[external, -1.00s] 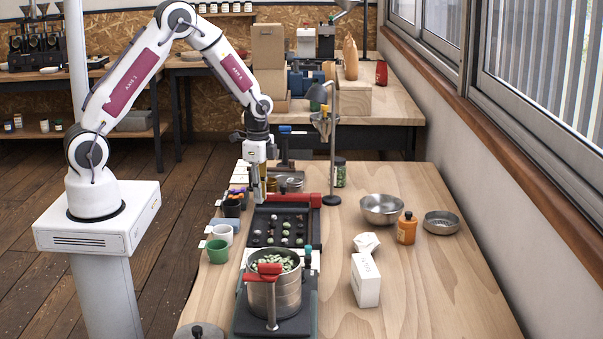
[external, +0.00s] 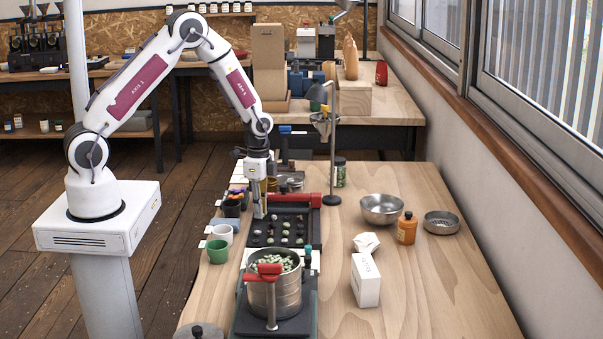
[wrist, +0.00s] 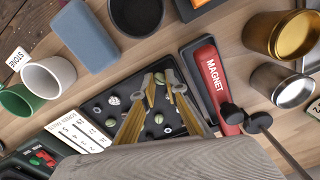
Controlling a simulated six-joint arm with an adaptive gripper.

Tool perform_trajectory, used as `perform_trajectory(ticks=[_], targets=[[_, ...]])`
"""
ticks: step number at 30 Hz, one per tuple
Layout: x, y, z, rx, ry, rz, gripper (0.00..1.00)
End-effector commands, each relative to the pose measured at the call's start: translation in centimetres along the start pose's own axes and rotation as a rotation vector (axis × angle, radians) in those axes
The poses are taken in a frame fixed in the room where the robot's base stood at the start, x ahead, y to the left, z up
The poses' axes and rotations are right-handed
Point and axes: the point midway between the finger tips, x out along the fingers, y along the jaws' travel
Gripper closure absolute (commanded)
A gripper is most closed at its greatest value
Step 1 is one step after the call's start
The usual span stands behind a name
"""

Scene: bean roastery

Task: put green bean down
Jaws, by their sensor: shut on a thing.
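A steel pot (external: 289,292) full of green beans stands in front of the tray in the external view.
A red bar marked MAGNET (wrist: 214,78) lies along the tray's edge. White and green cups (external: 217,252) stand left of the tray. A lamp stand (external: 332,165) rises behind it at the right. Steel bowl (external: 381,210), orange bottle (external: 406,230) and white box (external: 365,282) stand further right.

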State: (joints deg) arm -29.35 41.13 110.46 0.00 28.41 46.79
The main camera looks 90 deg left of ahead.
Motion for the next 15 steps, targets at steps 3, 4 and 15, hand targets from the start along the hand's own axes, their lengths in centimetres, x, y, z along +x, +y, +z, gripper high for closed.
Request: perform_trajectory(ticks=[3,4,15], targets=[[0.3,0.01,0.01,0.0,0.0,0.0,0.93],[0.31,0.0,0.0,0.0,0.0,0.0,0.93],[0.55,0.01,0.01,0.0,0.0,0.0,0.93]])
